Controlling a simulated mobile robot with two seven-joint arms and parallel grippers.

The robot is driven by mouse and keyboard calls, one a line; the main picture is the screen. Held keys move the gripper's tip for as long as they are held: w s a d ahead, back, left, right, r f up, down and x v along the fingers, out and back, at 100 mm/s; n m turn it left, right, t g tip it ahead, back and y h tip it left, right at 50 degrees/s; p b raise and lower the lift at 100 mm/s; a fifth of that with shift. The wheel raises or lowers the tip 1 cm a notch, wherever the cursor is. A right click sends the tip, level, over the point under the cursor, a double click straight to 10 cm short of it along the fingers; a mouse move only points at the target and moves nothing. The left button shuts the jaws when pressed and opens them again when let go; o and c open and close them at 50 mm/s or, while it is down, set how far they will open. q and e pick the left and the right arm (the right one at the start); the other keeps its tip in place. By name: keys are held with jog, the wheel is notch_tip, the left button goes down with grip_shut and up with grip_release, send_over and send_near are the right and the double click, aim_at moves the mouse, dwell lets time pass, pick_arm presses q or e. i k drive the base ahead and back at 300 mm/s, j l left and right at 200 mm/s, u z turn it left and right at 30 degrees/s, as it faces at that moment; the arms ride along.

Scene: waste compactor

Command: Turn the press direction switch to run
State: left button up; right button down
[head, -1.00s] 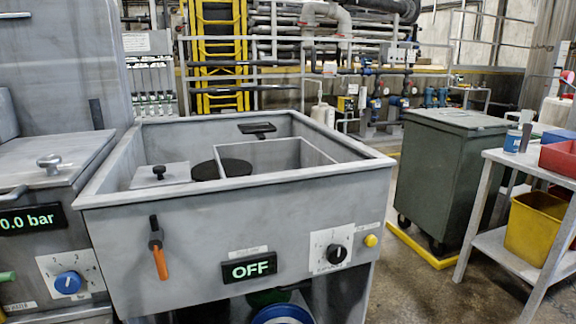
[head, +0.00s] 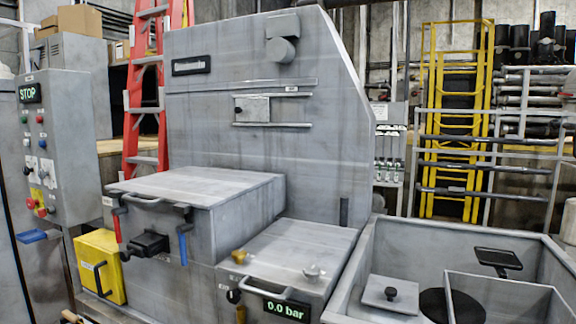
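A grey control cabinet (head: 62,140) stands at the far left with a lit display (head: 30,93) reading STOP. Below the display are small coloured buttons. Lower down are small switches on white plates (head: 46,168). The labels are too small to read, so I cannot tell which one is the press direction switch or how it is set. Neither of my grippers is in view.
Right of the cabinet stand a yellow box (head: 101,268) and a large grey machine (head: 265,150) with a handled lid (head: 195,187). A lower unit (head: 283,262) shows 0.0 bar. An open grey basin (head: 461,238) is at the right. A red ladder (head: 148,90) stands behind.

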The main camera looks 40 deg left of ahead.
aim_at(26, 171)
jog(key=u, duration=2.7)
jog(key=i+j+u, duration=0.3)
jog(key=i, duration=0.15)
jog(key=i+j+u, duration=0.15)
jog(key=i+u, duration=0.15)
jog(key=i, duration=0.2)
jog(key=i+j+u, duration=0.1)
jog(key=i+u, duration=0.2)
jog(key=i, duration=1)
jog(key=i+j+z, duration=0.1)
jog(key=i+z, duration=0.25)
jog(key=i, duration=0.2)
jog(key=i+j+z, duration=0.4)
jog(key=i+l, duration=0.1)
jog(key=i, duration=0.05)
